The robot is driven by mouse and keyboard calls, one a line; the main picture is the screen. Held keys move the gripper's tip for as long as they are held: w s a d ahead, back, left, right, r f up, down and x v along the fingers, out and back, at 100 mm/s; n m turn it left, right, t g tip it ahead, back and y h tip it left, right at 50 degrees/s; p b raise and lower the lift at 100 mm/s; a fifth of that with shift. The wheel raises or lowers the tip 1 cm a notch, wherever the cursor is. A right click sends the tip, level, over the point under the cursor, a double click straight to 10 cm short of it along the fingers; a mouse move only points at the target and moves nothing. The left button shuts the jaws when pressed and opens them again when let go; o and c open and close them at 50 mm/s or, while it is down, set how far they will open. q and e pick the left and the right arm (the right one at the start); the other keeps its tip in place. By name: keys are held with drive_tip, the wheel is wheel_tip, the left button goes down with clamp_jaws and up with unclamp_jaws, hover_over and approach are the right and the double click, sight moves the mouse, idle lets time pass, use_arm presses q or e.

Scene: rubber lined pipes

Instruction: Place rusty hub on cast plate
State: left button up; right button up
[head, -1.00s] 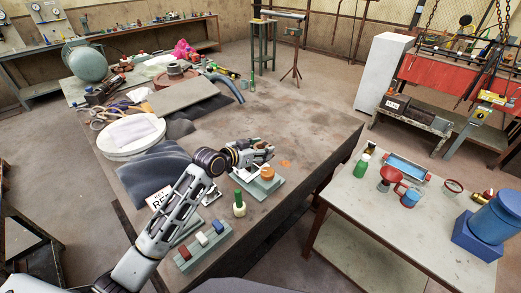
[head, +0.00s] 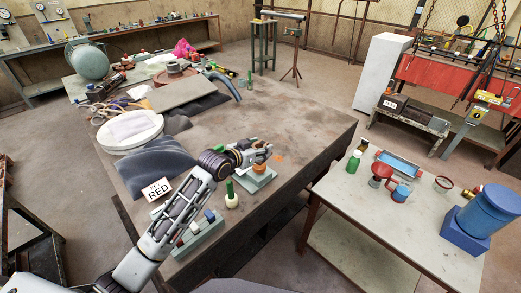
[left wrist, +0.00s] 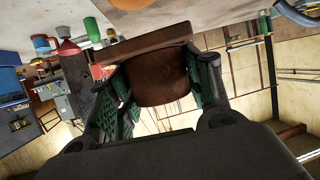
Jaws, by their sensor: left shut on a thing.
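My left gripper (head: 262,153) is shut on the rusty hub. In the left wrist view, the hub (left wrist: 158,82) is a dark brown flanged cylinder between the green fingers (left wrist: 160,92). In the head view, the hub is mostly hidden by the gripper. A grey-green stepped plate (head: 257,184), which looks like the cast plate, lies near the table's right edge with an orange round piece (head: 260,167) on it. The gripper is just above and beside this piece; I cannot tell the exact gap. My right gripper is not in view.
A cream and green bottle (head: 231,198) stands left of the plate. The table (head: 290,125) is clear behind the gripper. A second table (head: 350,205) stands to the right.

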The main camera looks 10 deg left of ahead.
use_arm(q)
drive_tip(key=shift+r, duration=0.1)
drive_tip(key=shift+a+r+n+t+y, duration=0.15)
drive_tip(key=shift+a+n+t+y, duration=0.15)
drive_tip(key=shift+n+y, duration=0.45)
drive_tip(key=shift+a+r+n+t+y, duration=0.15)
drive_tip(key=shift+a+n+t+y, duration=0.15)
drive_tip(key=shift+n+y, duration=0.4)
drive_tip(key=shift+s+f+n+y, duration=0.1)
drive_tip(key=shift+s+n+y, duration=0.2)
drive_tip(key=shift+n+y, duration=0.25)
drive_tip(key=shift+s+d+f+y, duration=0.1)
drive_tip(key=shift+s+y, duration=0.15)
drive_tip(key=shift+y, duration=0.05)
drive_tip(key=s+d+f, duration=0.4)
drive_tip(key=s+f, duration=0.2)
drive_tip(key=s, duration=0.1)
drive_tip(key=s+d+f, duration=0.4)
drive_tip(key=s+f, duration=0.2)
drive_tip(key=s, duration=0.1)
drive_tip(key=shift+s+d+n+y, duration=0.2)
drive_tip(key=shift+d+n+y, duration=0.15)
drive_tip(key=shift+n+y, duration=0.05)
drive_tip(key=shift+f, duration=0.1)
